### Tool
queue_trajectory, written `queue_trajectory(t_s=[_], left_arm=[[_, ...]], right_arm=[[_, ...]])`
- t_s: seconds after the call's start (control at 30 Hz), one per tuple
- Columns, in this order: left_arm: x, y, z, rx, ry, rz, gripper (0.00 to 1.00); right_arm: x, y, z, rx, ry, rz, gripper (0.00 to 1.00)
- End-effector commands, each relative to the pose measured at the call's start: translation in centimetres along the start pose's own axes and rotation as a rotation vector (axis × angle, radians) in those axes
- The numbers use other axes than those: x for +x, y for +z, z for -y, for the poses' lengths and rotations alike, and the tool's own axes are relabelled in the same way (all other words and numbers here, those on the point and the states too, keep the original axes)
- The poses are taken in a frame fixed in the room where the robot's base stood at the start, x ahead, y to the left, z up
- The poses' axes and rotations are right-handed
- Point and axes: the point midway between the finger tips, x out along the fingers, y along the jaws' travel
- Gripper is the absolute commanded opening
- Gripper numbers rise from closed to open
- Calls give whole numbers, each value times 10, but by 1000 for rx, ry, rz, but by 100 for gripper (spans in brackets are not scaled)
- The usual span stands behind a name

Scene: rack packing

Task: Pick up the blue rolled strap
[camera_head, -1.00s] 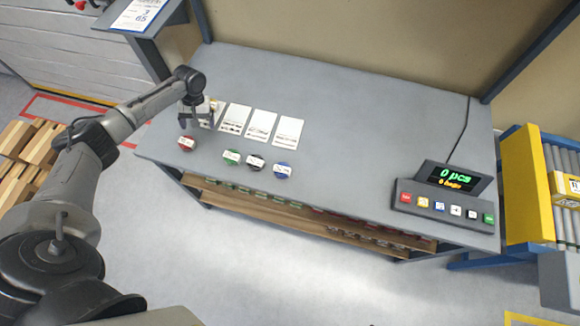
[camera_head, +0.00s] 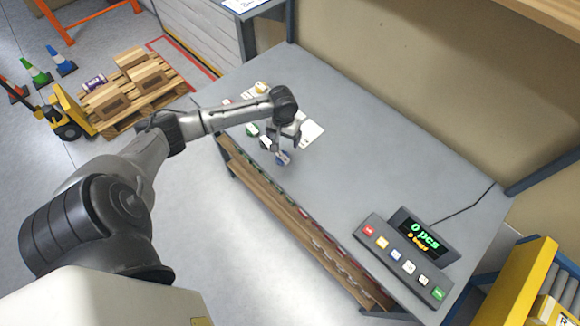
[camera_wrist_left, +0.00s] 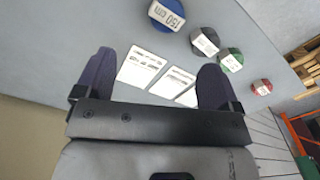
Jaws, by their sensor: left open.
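The blue rolled strap (camera_head: 283,158) lies on the grey table near its front edge, partly covered by my gripper in the head view. In the left wrist view the blue strap (camera_wrist_left: 168,14) shows at the top edge with a "150 cm" label. My left gripper (camera_head: 284,143) is above the table right by the strap. In the wrist view its fingers (camera_wrist_left: 153,70) are wide apart with nothing between them; the strap lies beyond the fingertips. My right gripper is not in view.
A black strap (camera_wrist_left: 205,41), green strap (camera_wrist_left: 231,60) and red strap (camera_wrist_left: 262,87) lie in a row beside the blue one. White cards (camera_wrist_left: 141,66) lie behind them. A button panel (camera_head: 403,258) stands at the table's right end. The middle of the table (camera_head: 370,165) is clear.

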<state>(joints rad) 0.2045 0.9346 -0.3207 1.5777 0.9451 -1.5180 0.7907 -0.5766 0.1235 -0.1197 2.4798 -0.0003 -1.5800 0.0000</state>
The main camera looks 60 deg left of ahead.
Motion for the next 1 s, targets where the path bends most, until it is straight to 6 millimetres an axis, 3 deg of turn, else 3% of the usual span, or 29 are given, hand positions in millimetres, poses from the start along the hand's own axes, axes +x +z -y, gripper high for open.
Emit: queue_trajectory(t_s=[0.4,0.77,1.0], left_arm=[[67,1,0,-22,2,5,88],[89,1,1,-20,1,4,88],[120,0,4,-21,1,4,88]], right_arm=[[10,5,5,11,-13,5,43],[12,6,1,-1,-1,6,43],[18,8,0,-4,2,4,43]])
